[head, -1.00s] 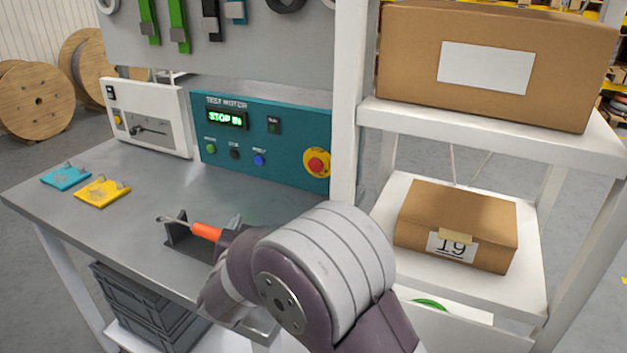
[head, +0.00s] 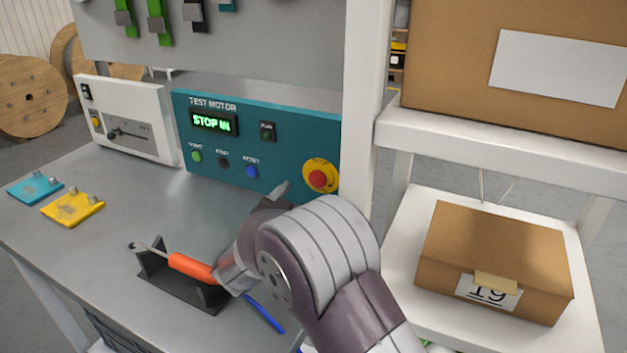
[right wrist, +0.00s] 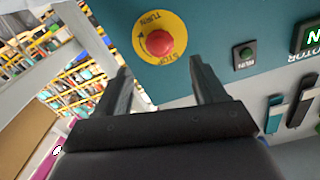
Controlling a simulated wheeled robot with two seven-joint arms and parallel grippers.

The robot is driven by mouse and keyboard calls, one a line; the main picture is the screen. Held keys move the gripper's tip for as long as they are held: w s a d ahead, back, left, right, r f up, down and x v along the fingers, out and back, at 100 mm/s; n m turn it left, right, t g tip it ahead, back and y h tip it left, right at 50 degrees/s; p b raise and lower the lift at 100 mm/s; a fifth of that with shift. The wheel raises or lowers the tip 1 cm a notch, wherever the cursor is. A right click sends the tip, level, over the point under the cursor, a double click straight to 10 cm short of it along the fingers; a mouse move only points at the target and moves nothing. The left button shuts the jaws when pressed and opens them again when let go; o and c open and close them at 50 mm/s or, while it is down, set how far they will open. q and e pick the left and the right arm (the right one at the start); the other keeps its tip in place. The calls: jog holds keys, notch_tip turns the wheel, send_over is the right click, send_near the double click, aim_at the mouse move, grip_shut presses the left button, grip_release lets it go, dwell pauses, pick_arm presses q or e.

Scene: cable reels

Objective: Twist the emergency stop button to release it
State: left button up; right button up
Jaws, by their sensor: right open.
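The emergency stop button (head: 318,179) is a red knob on a yellow disc at the right end of the teal test motor panel (head: 290,150). The panel display (head: 213,122) reads "STOP IN". In the right wrist view the red button (right wrist: 159,43) lies beyond the fingertips, between their lines, with nothing touching it. My right gripper (right wrist: 160,75) is open and empty. In the head view my right arm reaches up from the bottom, with a fingertip (head: 282,188) showing just left of the button; the rest of the gripper is hidden behind the wrist. My left gripper is not in view.
A white shelf post (head: 368,110) stands just right of the panel. Cardboard boxes (head: 500,255) fill the shelves. Blue and yellow plates (head: 72,207) lie at the bench's left.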

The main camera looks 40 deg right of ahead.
aim_at(316, 181)
jog(key=x, duration=0.7)
jog(key=shift+w+d, duration=0.15)
jog(key=shift+f, duration=0.1)
jog(key=c, duration=1.1)
